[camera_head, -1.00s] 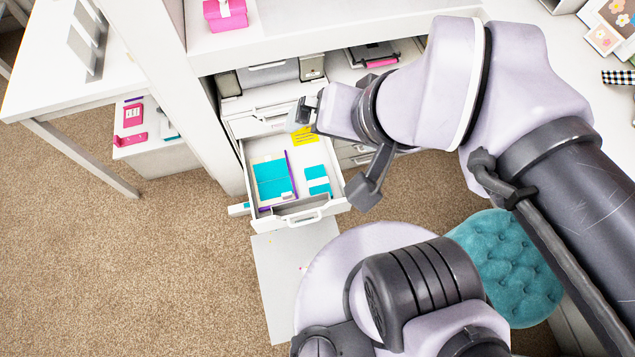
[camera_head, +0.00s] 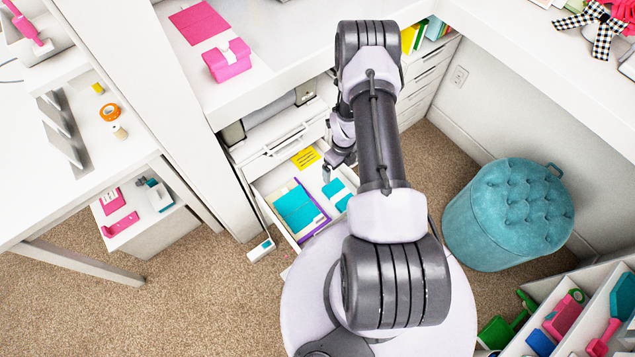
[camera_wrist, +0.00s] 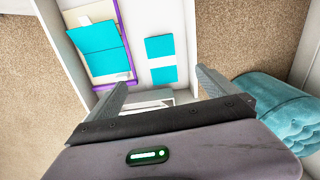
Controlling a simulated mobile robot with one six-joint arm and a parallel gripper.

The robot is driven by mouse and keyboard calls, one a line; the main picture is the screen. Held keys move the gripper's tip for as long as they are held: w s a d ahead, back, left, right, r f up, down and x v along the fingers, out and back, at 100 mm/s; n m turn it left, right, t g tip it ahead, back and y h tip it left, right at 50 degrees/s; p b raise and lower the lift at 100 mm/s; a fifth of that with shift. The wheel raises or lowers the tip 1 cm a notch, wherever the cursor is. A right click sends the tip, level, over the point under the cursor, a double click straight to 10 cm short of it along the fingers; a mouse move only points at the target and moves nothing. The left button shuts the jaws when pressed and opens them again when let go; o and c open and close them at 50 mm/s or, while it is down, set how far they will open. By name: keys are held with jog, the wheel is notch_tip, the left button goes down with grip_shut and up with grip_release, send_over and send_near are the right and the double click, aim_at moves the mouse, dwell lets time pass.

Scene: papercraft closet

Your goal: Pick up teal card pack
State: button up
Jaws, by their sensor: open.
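An open white drawer (camera_head: 266,187) holds two teal items. The smaller teal card pack (camera_head: 333,187) has a white band across it and lies at the right of the drawer. In the wrist view the banded pack (camera_wrist: 159,46) lies flat, just beyond the fingertips and between their lines. The larger teal item (camera_head: 296,208) lies at the left on a cream sheet with a purple edge; it also shows in the wrist view (camera_wrist: 98,44). My gripper (camera_wrist: 161,80) is open and empty over the drawer, apart from the pack. The arm partly hides the pack in the head view.
A yellow card (camera_head: 306,157) lies at the drawer's back. A teal tufted stool (camera_head: 508,215) stands to the right. The desk (camera_head: 262,75) with a pink box (camera_head: 228,60) overhangs behind the drawer. The drawer walls surround the pack. Carpet is clear at lower left.

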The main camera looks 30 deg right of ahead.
jog(key=b, duration=0.5)
send_over(341, 195)
jog(key=shift+m, duration=0.4)
jog(key=f, duration=1.4)
jog(key=shift+w+a, duration=0.35)
jog(key=shift+a, duration=0.05)
jog(key=f+b, duration=0.2)
jog(key=f, duration=0.1)
jog(key=f+b, duration=0.1)
jog(key=f, duration=0.1)
jog(key=shift+s+d+f, duration=0.25)
jog(key=shift+s+d, duration=0.05)
jog(key=shift+d, duration=0.05)
jog(key=shift+r, duration=0.15)
jog(key=shift+c, duration=0.9)
jog(key=c, duration=1.5)
jog(key=shift+r, duration=0.1)
jog(key=shift+c, duration=0.2)
